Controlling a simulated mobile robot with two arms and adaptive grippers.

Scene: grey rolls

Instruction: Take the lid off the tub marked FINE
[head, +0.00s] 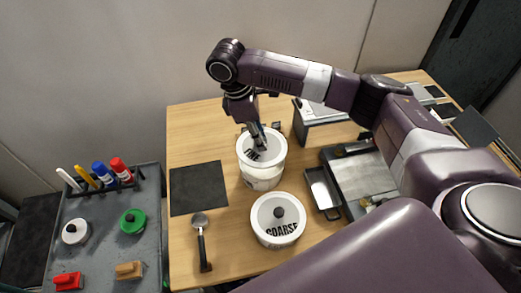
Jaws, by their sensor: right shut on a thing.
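A round white tub (262,181) stands near the middle of the wooden table, behind the tub marked COARSE. Its pale lid (273,151) carries partly hidden dark lettering, which I cannot fully read. My right gripper (260,143) comes down from above and is shut on the lid at its centre; its fingers hide the knob. I cannot tell whether the lid is seated or slightly raised. The COARSE tub (277,235) stands in front with its lid and dark knob in place. My left gripper is out of view.
A dark mat (198,188) and a portafilter (202,240) lie on the left of the table. A metal tray (322,190) and a grey machine (363,178) stand right. A grey side table (105,260) holds markers, round lidded items and small blocks.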

